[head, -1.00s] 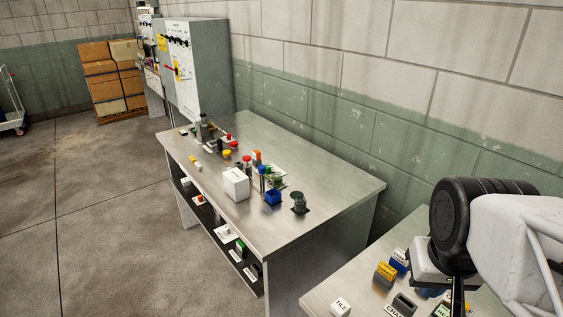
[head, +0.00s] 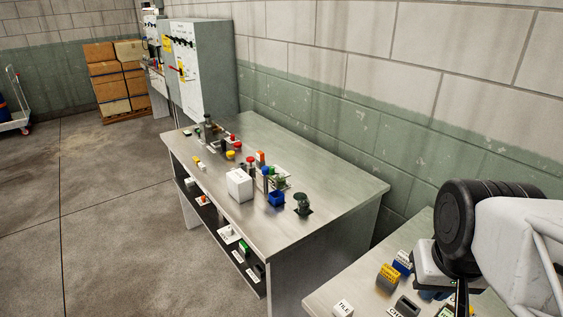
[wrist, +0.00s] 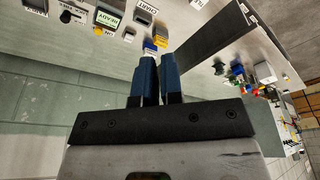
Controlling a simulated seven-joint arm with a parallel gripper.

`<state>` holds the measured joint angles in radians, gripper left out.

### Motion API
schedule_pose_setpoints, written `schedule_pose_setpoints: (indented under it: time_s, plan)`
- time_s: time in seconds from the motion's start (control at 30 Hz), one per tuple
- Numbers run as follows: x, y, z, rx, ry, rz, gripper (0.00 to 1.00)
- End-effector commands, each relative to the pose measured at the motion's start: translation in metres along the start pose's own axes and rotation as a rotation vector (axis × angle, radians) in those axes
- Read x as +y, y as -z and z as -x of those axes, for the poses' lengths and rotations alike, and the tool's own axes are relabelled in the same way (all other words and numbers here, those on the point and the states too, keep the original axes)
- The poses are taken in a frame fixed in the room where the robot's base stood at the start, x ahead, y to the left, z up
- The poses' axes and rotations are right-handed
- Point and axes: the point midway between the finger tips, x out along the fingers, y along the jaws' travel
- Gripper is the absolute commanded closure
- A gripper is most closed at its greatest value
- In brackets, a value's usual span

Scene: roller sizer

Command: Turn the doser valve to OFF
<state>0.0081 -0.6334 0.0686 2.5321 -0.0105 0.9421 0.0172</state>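I cannot tell which fitting is the doser valve; no label naming it can be read. Small valves and knobs stand on the long metal table (head: 335,190), among them a dark green knob (head: 302,203), a red-topped one (head: 251,161) and a yellow one (head: 230,154). My gripper (wrist: 159,58) shows in the wrist view with its two blue fingers close together and nothing between them. It is clear of the tables' fittings. In the head view my arm is at the lower right, and the fingers are not clearly visible there.
A white box (head: 239,184) and a blue bin (head: 277,198) stand on the long table. A nearer table (head: 327,291) holds labelled blocks, including a yellow one (head: 387,277). Grey control cabinets (head: 213,70) stand beyond. A block wall runs along the right; open floor lies left.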

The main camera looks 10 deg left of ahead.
Motion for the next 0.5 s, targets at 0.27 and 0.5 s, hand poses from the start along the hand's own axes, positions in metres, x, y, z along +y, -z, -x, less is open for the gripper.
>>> schedule_pose_setpoints:
  time_s: [0.27, 0.5]
  plan:
    - [-0.002, 0.015, 0.004, -0.004, 0.001, -0.003, 0.49]
    - [-0.008, 0.057, 0.015, -0.015, 0.005, -0.013, 0.4]
